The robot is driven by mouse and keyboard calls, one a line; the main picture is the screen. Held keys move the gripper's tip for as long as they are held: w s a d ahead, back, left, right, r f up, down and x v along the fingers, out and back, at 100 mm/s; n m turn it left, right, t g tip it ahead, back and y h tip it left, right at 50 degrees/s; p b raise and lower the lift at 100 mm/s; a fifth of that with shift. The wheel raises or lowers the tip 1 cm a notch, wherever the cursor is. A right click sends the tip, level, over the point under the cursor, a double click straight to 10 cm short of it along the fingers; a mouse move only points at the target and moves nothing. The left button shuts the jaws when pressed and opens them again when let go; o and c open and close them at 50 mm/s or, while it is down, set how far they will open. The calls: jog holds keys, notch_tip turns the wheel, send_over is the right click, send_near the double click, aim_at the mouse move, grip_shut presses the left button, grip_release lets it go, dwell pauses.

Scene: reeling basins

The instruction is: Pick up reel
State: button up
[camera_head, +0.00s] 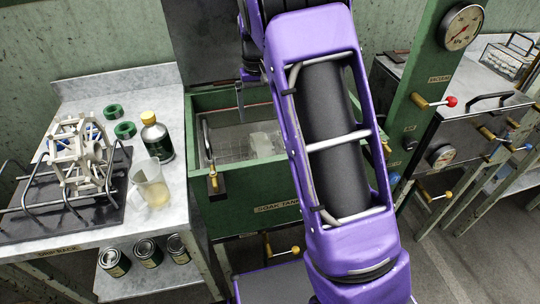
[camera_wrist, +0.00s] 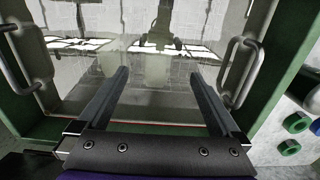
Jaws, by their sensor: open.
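A white lattice reel (camera_head: 80,155) stands on the black drip rack (camera_head: 30,222), on the left bench in the head view. My gripper (camera_wrist: 160,78) is open in the wrist view, with its two dark fingers apart and nothing between them. It is over the green soak tank (camera_head: 228,218), well to the right of the reel. The tank's clear water surface, with reflections, lies beyond the fingertips in the wrist view. The reel is not recognisable in the wrist view. In the head view my purple arm hides the tank's right part.
A jug (camera_head: 152,186), a dark bottle (camera_head: 156,140) and green rings (camera_head: 125,130) stand right of the reel. Cans (camera_head: 147,252) fill the shelf below. Metal handles (camera_wrist: 242,72) edge the tank. A green post with a gauge (camera_head: 460,27) stands at right.

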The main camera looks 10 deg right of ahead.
aim_at(261, 142)
jog(key=f, duration=0.4)
jog(key=w+f+b, duration=0.1)
jog(key=f, duration=0.8)
jog(key=shift+w+d+f, duration=0.15)
jog(key=shift+d, duration=0.1)
jog(key=f, duration=0.3)
jog(key=f+b, duration=0.1)
jog(key=f, duration=0.1)
jog(key=shift+w+d, duration=0.15)
jog(key=shift+w, duration=0.2)
jog(key=shift+c, duration=0.3)
jog(key=c, duration=1.3)
